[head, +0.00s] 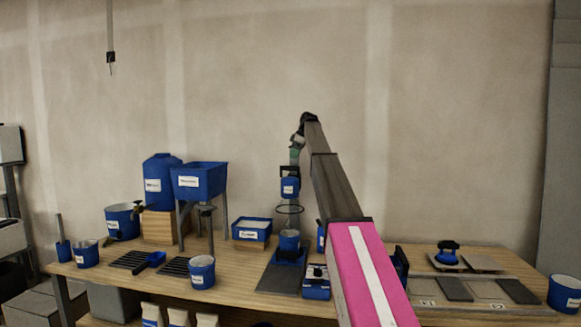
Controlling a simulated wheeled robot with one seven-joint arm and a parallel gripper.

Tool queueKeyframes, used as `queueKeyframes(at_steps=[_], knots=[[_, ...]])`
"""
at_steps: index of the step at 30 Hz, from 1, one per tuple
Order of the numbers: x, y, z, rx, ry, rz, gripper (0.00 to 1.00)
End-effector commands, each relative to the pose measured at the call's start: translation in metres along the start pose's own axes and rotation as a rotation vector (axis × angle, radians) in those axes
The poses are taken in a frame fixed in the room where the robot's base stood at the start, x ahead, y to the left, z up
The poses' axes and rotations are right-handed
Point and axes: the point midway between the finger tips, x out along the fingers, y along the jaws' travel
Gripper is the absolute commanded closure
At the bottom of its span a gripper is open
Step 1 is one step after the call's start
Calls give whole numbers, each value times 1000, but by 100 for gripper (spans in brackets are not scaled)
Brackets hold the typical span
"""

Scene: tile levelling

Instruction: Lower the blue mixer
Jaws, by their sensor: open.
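The blue mixer (290,187) has a small labelled blue head, raised above the table. Below the head is a dark ring, and below that a blue bucket (289,241) on a blue base. A clear vertical gap separates the head from the bucket. My gripper (289,171) is at the end of my arm, which reaches over and down to the top of the mixer head. Its jaws are open, small and dark in the picture; I cannot tell whether they touch the head.
A blue tray (251,235) and a blue hopper (199,181) on legs stand left of the mixer. A labelled blue box (316,283) is close at its front right. My pink arm link covers the table right of it. Tiles (454,289) lie at the right.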

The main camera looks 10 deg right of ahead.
Motion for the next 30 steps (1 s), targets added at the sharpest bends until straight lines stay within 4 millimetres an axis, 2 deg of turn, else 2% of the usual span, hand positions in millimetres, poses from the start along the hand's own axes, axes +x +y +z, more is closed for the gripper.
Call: queueKeyframes(at_steps=[6, 9, 13, 20, 21, 25, 30], knots=[[40, -1, 1, 1, -1, -1, 51], [52, -1, 1, 1, -1, 0, 51], [61, 0, 0, 1, -1, 0, 51], [62, 0, 0, 1, -1, 1, 51], [62, 0, 0, 1, -1, 1, 58], [62, 0, 0, 1, 0, 1, 100], [63, 0, 1, 1, -1, 0, 100]])
